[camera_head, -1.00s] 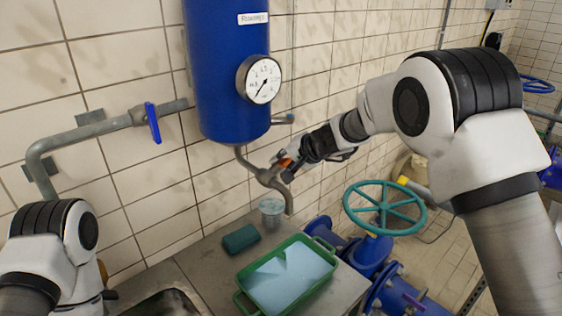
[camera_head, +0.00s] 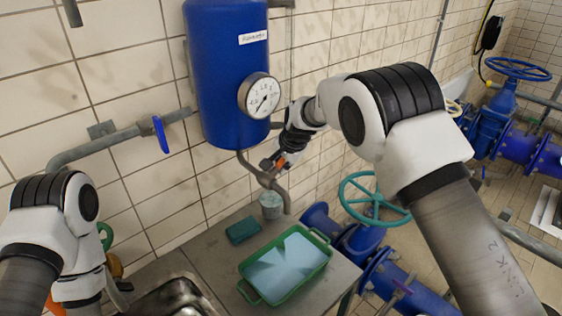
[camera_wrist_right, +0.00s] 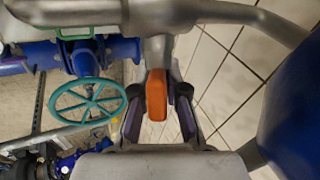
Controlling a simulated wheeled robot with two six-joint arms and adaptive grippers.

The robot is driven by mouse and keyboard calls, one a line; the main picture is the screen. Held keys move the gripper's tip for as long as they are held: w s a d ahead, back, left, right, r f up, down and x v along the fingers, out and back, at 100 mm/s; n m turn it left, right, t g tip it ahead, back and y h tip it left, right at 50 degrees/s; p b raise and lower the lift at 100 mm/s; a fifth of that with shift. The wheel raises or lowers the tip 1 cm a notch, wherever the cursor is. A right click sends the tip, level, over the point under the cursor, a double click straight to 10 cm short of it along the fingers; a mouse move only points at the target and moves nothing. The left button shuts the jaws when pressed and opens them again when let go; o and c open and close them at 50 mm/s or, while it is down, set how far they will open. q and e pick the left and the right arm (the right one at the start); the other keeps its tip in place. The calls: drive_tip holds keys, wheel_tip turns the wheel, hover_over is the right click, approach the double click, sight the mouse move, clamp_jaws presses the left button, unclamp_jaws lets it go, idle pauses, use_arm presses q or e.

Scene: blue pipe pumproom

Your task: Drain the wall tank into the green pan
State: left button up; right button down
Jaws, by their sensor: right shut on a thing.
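The blue wall tank (camera_head: 222,75) with a round gauge (camera_head: 261,96) hangs on the tiled wall. A grey drain pipe with a downturned spout (camera_head: 283,199) comes from its underside. My right gripper (camera_head: 279,163) is at the tap on this pipe. In the right wrist view, the orange tap handle (camera_wrist_right: 156,95) sits between the gripper's fingers (camera_wrist_right: 158,105), which are shut on it. The green pan (camera_head: 290,292) stands on the grey bench below and in front of the spout, with a pale blue surface inside. No stream shows. My left arm is at lower left; its gripper is out of view.
A small clear cup (camera_head: 271,206) stands under the spout, with a dark green sponge-like block (camera_head: 243,230) to its left. A sink (camera_head: 172,300) is at front left. A teal handwheel (camera_head: 372,202) and blue pipes stand right of the bench. A blue-handled valve (camera_head: 160,134) is on the left pipe.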

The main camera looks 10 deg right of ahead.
drive_tip(key=shift+f+g+h, duration=0.1)
drive_tip(key=shift+g+h, duration=0.3)
drive_tip(key=shift+s, duration=0.1)
drive_tip(key=c, duration=1.2)
unclamp_jaws()
drive_tip(key=v, duration=1.1)
drive_tip(key=shift+r, duration=0.4)
